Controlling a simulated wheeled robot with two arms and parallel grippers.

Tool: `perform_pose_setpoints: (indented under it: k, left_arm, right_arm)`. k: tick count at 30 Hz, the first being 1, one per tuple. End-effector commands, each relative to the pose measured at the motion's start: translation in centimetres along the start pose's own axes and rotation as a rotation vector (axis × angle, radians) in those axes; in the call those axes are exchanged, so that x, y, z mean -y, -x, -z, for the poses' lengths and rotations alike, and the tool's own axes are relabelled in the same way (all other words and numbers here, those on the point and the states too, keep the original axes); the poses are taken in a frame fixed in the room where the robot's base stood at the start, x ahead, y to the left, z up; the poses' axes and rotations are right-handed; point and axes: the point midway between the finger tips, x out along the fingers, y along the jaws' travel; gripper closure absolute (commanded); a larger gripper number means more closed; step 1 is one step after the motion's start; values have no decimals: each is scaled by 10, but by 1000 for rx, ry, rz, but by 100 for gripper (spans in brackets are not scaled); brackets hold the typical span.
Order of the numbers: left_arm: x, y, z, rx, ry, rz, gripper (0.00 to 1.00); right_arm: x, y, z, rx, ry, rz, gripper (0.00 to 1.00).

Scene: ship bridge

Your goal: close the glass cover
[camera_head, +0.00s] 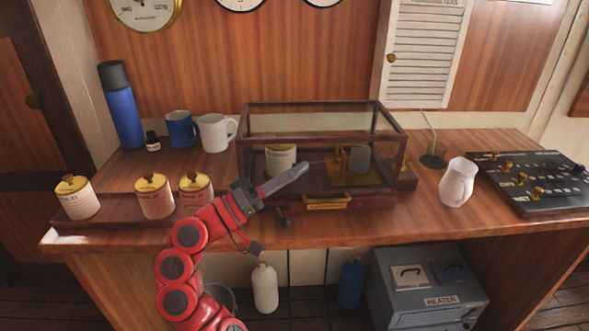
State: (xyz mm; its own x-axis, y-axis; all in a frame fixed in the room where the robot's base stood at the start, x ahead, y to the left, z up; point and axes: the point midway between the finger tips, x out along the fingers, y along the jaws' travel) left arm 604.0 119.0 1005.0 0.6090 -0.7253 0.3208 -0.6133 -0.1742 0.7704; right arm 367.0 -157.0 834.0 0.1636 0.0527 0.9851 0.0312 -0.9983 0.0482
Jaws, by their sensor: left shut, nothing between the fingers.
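The glass cover (322,135), a clear box with a dark wooden frame, stands at the middle of the wooden desk. I cannot tell whether its lower edges sit fully down on the base. A white canister with a yellow lid (281,160) and a brass instrument (352,165) show through the glass. A brass plate (327,203) is on the base's front. My left gripper (306,167) is shut and empty, its fingers pointing right across the front of the case; contact with the glass is unclear. My right gripper is not in view.
Several canisters (155,197) stand in a tray at the left front. A blue bottle (122,108), a blue mug (181,130) and a white mug (215,132) stand behind. A white jug (457,182) and a black control panel (530,182) are to the right.

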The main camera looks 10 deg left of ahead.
Motion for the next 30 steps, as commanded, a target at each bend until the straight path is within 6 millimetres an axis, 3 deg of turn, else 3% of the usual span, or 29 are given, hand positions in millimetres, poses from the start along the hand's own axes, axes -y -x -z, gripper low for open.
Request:
perform_pose_setpoints:
  k: [19, 23, 30]
  left_arm:
    - [4, 6, 0, -3, 3, 10, 100]
    - [5, 26, 1, -10, 5, 10, 100]
    - [2, 88, 1, -11, 3, 5, 100]
  right_arm:
    - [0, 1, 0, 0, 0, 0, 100]
    - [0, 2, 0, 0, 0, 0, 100]
    - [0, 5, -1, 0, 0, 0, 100]
